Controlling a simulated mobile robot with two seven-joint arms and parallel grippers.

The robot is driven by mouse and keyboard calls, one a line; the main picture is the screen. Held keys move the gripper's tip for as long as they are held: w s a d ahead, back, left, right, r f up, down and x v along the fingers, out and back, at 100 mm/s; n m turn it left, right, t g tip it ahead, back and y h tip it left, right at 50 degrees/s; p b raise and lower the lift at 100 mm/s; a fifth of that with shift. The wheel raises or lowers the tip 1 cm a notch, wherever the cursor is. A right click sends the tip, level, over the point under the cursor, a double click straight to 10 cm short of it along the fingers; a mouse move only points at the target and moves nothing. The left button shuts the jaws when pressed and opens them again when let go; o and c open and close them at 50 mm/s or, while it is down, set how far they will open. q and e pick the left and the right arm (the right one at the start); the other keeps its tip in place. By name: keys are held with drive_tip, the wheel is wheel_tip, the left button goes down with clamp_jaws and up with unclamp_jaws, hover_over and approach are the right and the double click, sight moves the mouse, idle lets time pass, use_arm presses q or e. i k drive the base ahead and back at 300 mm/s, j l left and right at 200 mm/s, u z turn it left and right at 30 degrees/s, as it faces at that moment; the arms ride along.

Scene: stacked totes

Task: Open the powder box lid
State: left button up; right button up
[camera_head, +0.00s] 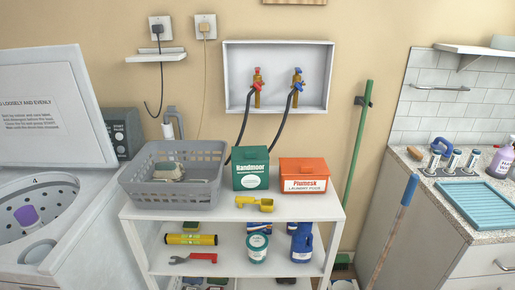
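An orange-red box (303,181) with a white label that seems to read "Plumosk laundry powder" stands upright on the top shelf of a white rack (222,212). Its top looks covered and its lid looks shut. A dark green box (250,175) labelled "Handmoor" stands just left of it, also with its top looking shut. A yellow scoop (254,203) lies in front of the two boxes. Neither of my grippers shows in the head view.
A grey basket (150,196) holding a cloth stands left of the boxes. Lower shelf holds a yellow tube (190,239), a red-handled wrench (194,258), a tin (257,247) and a blue jug (302,243). A green pole (357,140) leans right. An open washer (40,215) stands left.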

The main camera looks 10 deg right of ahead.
sight(250, 150)
drive_tip(key=i+l, duration=0.15)
drive_tip(key=l, duration=0.2)
drive_tip(key=i+l+u, duration=0.1)
drive_tip(key=l, duration=0.25)
drive_tip(key=i+l, duration=0.1)
drive_tip(key=l, duration=0.3)
drive_tip(key=i+l+u, duration=0.15)
drive_tip(key=l, duration=0.2)
